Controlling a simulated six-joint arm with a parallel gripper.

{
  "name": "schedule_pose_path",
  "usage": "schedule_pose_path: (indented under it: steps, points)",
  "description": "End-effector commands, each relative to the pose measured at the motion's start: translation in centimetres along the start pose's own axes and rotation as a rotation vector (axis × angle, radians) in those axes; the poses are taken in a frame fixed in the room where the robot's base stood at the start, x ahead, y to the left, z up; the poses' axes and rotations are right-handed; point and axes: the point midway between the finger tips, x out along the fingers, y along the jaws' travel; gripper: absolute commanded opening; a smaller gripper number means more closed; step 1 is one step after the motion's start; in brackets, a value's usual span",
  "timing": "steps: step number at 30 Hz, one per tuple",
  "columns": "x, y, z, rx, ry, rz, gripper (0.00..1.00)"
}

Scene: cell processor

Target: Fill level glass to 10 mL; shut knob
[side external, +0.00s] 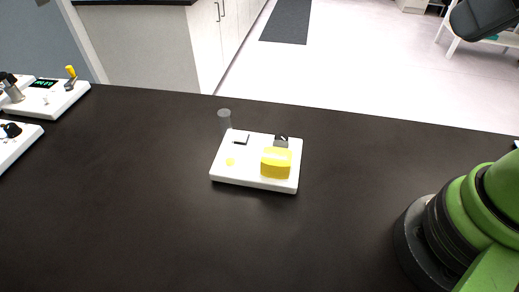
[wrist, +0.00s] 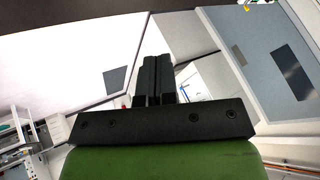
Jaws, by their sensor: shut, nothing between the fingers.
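The white cell processor box (side external: 228,174) sits on the dark table in the side external view. A large yellow knob (side external: 276,163) is on its right part, and a small yellow button (side external: 230,161) is at its left. A grey clear cylinder, which looks like the level glass (side external: 224,118), stands upright at its back left corner; its liquid level is too small to read. My gripper (wrist: 157,62) shows in the wrist view with its black fingers together, shut and empty, away from the box. The gripper is not clearly visible in the side external view.
Other white devices stand at the left table edge: one with a green display (side external: 45,84) and a yellow-tipped lever (side external: 71,73), another with a black knob (side external: 12,130). The table (side external: 130,220) around the box is clear. My green arm is at the right.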

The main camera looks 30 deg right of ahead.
Motion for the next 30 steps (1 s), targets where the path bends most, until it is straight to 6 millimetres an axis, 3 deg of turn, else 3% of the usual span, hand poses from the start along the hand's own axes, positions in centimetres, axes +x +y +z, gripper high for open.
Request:
schedule_pose_path:
  steps: [13, 18, 20, 26, 30]
  points:
    - [0.0, 0.0, 0.0, 0.000, 0.000, 0.000, 0.00]
    - [0.3, -0.2, -0.5, -0.032, -0.019, 0.007, 0.37]
    - [0.7, -0.6, -1.1, -0.076, -0.044, 0.015, 0.42]
    - [4.5, -2.3, -4.4, -0.350, -0.194, 0.051, 0.42]
    - [8.7, -3.6, -6.0, -0.574, -0.313, 0.059, 0.42]
